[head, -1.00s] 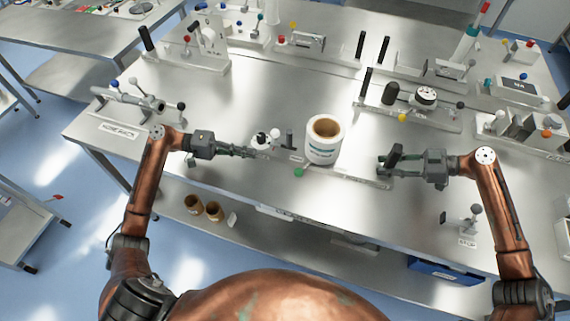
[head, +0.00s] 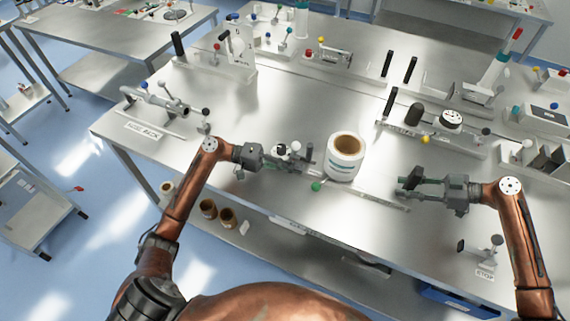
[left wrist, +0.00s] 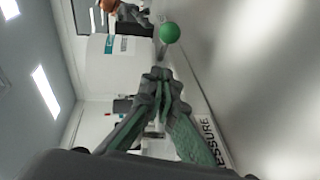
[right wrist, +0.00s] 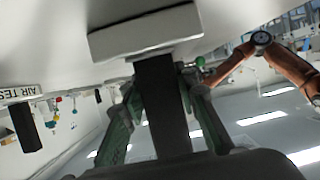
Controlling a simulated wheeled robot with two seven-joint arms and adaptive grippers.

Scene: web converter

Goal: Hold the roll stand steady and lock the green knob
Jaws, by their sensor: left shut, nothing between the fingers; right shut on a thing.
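The roll stand carries a white roll (head: 346,165) with a brown core, upright on its pale base plate (head: 375,197). The green knob (head: 316,187) is at the front left of the roll. It also shows in the left wrist view (left wrist: 170,32), just beyond the fingertips. My left gripper (head: 303,170) is shut and empty, close to the knob and apart from it. My right gripper (head: 405,187) is shut on a black handle, seen between its fingers in the right wrist view (right wrist: 163,105) below a pale block (right wrist: 150,35). The knob's lock state cannot be told.
A small black post (head: 309,152) stands near my left fingertips. Behind are fixtures with black posts, including one with a yellow knob (head: 425,139). A silver fixture (head: 160,100) is at left, and a small stop (head: 493,250) at front right. The table between left fixture and roll is mostly bare.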

